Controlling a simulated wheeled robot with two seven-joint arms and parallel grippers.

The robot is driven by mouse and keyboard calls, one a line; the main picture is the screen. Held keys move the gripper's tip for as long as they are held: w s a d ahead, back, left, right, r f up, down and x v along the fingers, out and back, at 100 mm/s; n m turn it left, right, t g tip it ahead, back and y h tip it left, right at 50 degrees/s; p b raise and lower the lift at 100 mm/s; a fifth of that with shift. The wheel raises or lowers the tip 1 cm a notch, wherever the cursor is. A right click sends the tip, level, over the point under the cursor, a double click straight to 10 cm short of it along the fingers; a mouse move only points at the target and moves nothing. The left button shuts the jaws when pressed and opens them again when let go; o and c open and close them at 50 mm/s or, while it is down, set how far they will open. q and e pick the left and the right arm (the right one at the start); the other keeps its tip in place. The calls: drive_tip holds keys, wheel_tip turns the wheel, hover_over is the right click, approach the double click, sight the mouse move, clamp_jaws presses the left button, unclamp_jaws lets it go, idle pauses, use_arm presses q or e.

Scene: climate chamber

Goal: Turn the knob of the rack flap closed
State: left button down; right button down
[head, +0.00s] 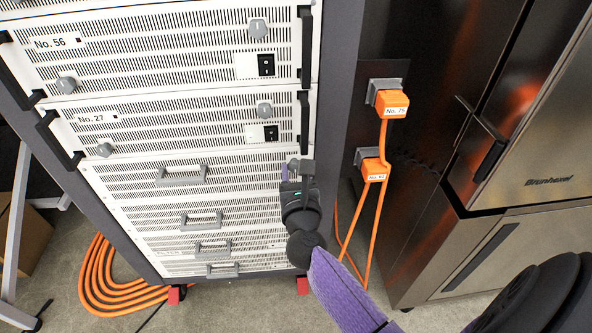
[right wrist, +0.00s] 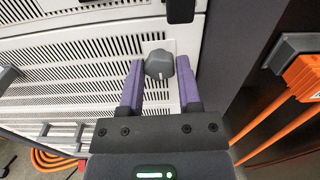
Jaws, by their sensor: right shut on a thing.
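The grey knob (right wrist: 158,66) sits on the right part of the white slotted rack flap (right wrist: 105,75), with a small pale mark near its lower end. The two purple fingers of my right gripper (right wrist: 159,82) stand on either side of the knob and are shut on it. In the head view my right gripper (head: 298,172) is at the upper right of the flap (head: 240,185), below the No. 27 panel (head: 190,125), and mostly hides the knob. My left gripper is not in view.
Grey knobs (head: 264,109) and black handles (head: 304,118) project from the panels above. Orange plugs (head: 392,104) with hanging orange cables (head: 372,225) are close on the right, beside a steel cabinet (head: 530,235). A coiled orange cable (head: 100,282) lies on the floor at left.

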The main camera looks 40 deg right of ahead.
drive_tip(key=shift+r+n+p, duration=0.15)
drive_tip(key=shift+n+p, duration=0.2)
drive_tip(key=shift+n, duration=0.15)
drive_tip(key=n+p, duration=0.1)
drive_tip(key=n, duration=0.1)
drive_tip(key=shift+n, duration=0.3)
drive_tip(key=n+p, duration=0.2)
drive_tip(key=n, duration=0.2)
drive_tip(key=shift+n, duration=0.3)
drive_tip(key=n+p, duration=0.1)
drive_tip(key=n, duration=0.1)
drive_tip(key=shift+n, duration=0.4)
drive_tip(key=n+p, duration=0.2)
drive_tip(key=n, duration=0.2)
drive_tip(key=shift+n, duration=0.8)
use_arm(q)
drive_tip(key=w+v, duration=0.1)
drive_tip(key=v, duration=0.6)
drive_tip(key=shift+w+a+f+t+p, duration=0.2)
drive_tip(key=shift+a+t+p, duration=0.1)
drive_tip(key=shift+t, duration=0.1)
use_arm(e)
drive_tip(key=shift+n, duration=0.5)
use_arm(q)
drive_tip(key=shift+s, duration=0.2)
use_arm(e)
drive_tip(key=shift+f, duration=0.2)
